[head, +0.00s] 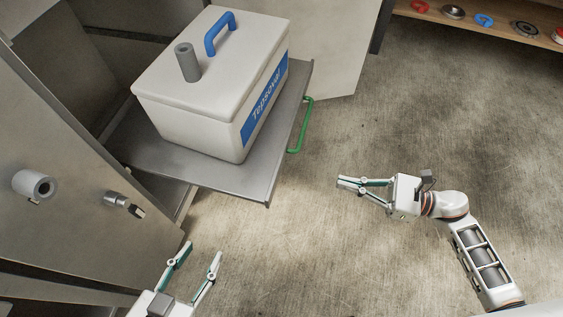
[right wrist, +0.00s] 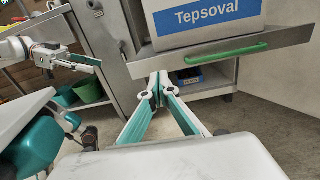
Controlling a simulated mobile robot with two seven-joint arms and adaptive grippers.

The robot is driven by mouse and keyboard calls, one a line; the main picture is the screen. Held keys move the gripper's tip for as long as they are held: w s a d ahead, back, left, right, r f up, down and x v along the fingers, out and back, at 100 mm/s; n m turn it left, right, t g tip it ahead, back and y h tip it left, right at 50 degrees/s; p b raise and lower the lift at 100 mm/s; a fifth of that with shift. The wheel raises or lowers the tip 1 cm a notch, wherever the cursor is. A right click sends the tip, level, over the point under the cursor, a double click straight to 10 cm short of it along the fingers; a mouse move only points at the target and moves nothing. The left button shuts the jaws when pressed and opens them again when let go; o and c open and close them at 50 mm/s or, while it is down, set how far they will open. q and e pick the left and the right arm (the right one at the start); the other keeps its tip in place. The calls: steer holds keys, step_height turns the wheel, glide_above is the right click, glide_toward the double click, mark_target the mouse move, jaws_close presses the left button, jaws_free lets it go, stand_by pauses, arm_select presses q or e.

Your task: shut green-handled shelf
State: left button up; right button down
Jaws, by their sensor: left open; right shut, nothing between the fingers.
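The grey metal shelf (head: 165,166) is pulled out of the cabinet, with a green handle (head: 303,125) on its front edge. A white lidded box (head: 190,120) with a blue handle and a "Tepsoval" label stands on it. In the right wrist view the green handle (right wrist: 227,55) shows above and beyond the fingers. My left gripper (head: 201,256) is open and empty, below the shelf in the picture. My right gripper (head: 340,186) is shut and empty, to the right of the shelf and apart from the handle. It also shows in the right wrist view (right wrist: 159,80).
The metal cabinet door (head: 70,165) stands open at the left, with knobs on it. A wooden shelf (head: 480,25) with several small items is at the top right. Green bins (right wrist: 88,90) stand at the left in the right wrist view. The floor at the right is clear.

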mark_target(280, 167)
steer(key=x, duration=1.4)
steer(key=shift+s, duration=0.1)
arm_select(q)
steer(key=shift+a+f, duration=0.1)
steer(key=shift+a, duration=0.05)
steer(key=shift+s+f, duration=0.1)
steer(key=shift+s, duration=0.05)
arm_select(e)
steer(key=shift+f, duration=0.1)
